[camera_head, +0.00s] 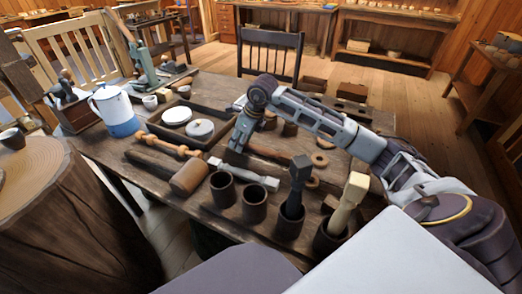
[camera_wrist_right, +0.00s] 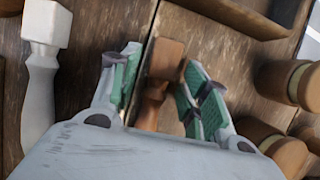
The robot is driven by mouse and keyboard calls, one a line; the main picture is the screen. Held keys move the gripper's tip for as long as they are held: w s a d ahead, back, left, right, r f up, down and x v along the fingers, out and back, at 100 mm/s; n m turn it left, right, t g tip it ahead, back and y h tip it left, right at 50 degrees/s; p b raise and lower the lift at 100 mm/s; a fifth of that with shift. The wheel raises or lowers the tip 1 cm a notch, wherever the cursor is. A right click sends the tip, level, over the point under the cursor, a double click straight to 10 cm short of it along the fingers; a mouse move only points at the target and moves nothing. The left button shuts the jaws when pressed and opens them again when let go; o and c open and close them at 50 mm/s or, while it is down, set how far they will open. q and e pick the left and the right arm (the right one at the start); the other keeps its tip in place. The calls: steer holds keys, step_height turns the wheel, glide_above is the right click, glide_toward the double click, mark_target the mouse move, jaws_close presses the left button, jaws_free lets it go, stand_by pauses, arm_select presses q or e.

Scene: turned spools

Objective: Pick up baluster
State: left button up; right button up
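A brown turned baluster (camera_head: 268,152) lies on the dark workbench (camera_head: 120,150). My right gripper (camera_head: 238,142) is low over its left end in the head view. In the right wrist view the right gripper (camera_wrist_right: 161,58) is open, with the square-ended brown baluster (camera_wrist_right: 164,60) between its green-padded fingers and a gap at each side. A pale grey baluster (camera_head: 245,174) lies nearer the front edge; it also shows at the left of the wrist view (camera_wrist_right: 42,75). A lighter wooden turned piece (camera_head: 168,145) lies further left. My left gripper is out of view.
Dark cups (camera_head: 222,188) stand along the front edge, two with mallets upright in them. A tray (camera_head: 215,115) with white round pieces is behind. Brown spools (camera_wrist_right: 288,82) stand right of the gripper in the wrist view.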

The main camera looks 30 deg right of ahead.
steer(key=c, duration=0.9)
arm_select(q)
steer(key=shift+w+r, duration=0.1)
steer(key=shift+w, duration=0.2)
arm_select(e)
steer(key=shift+o, duration=0.2)
steer(key=shift+r, duration=0.1)
steer(key=shift+r, duration=0.45)
step_height(320, 180, up, 8)
steer(key=shift+f+p, duration=0.2)
steer(key=shift+p, duration=0.8)
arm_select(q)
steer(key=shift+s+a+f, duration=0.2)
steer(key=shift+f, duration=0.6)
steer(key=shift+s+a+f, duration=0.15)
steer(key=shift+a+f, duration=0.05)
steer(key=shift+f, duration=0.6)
arm_select(e)
steer(key=shift+r, duration=0.7)
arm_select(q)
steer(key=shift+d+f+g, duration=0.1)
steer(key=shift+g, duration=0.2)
arm_select(e)
steer(key=shift+r, duration=0.1)
